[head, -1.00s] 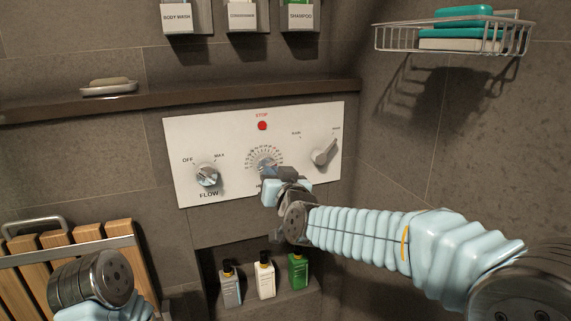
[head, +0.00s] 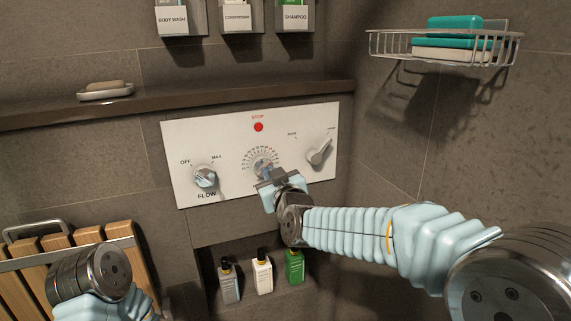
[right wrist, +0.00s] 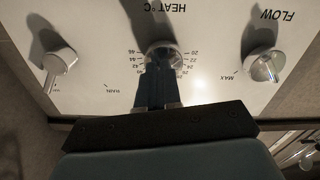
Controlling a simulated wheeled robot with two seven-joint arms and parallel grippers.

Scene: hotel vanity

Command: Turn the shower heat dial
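The heat dial (head: 262,166) is a round knob in the middle of a white control panel (head: 232,187), ringed by a numbered scale. It also shows in the right wrist view (right wrist: 161,50), straight ahead of the fingers. My right gripper (head: 268,177) is at the dial's lower front and partly covers it. In the right wrist view its dark fingers (right wrist: 160,88) reach up to the dial's near edge. Whether they touch or grip it I cannot tell. Only part of my left arm shows at the lower left; its gripper is out of view.
The flow knob (head: 205,177) is left of the dial, a lever knob (head: 319,152) right, and a red stop button (head: 258,127) above. A ledge (head: 200,97) runs above the panel. Bottles (head: 262,273) stand in a niche below. A wire basket (head: 440,46) hangs at upper right.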

